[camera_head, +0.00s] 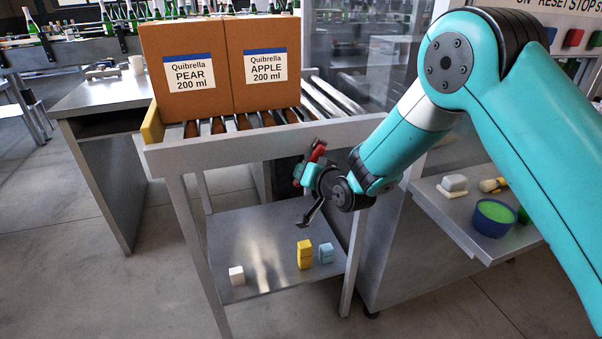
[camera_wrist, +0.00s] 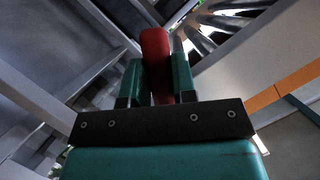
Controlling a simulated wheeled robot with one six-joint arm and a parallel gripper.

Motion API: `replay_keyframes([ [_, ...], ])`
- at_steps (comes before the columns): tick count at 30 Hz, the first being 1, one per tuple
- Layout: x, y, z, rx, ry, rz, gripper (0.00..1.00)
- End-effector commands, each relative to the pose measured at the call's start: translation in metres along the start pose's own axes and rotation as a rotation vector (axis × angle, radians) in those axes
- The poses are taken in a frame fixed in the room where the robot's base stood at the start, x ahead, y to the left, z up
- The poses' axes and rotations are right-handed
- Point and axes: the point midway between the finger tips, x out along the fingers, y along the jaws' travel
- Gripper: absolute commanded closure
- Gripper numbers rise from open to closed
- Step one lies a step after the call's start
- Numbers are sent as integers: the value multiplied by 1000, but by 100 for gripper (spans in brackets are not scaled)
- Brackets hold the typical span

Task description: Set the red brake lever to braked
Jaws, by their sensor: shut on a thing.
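The red brake lever (camera_head: 318,150) shows at the front side of the roller conveyor, just below its rail, with its red end pointing up. My gripper (camera_head: 310,166) is at the lever. In the wrist view the red lever (camera_wrist: 155,50) stands between the two teal fingers of my gripper (camera_wrist: 157,80), which are shut on it. The lever's lower part and its pivot are hidden behind my gripper. I cannot tell its exact setting from these views.
Two cardboard boxes (camera_head: 219,66) stand on the roller conveyor (camera_head: 250,146). The shelf below (camera_head: 262,250) holds a white block (camera_head: 237,275), yellow blocks (camera_head: 304,254) and light blue blocks (camera_head: 326,253). A side bench at right holds a blue bowl (camera_head: 491,220).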

Motion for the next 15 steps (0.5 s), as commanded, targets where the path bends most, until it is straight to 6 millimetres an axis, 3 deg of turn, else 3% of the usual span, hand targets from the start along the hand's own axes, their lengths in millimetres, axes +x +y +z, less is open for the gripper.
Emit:
replay_keyframes([
  [15,0,11,1,-156,-3,64,100],
])
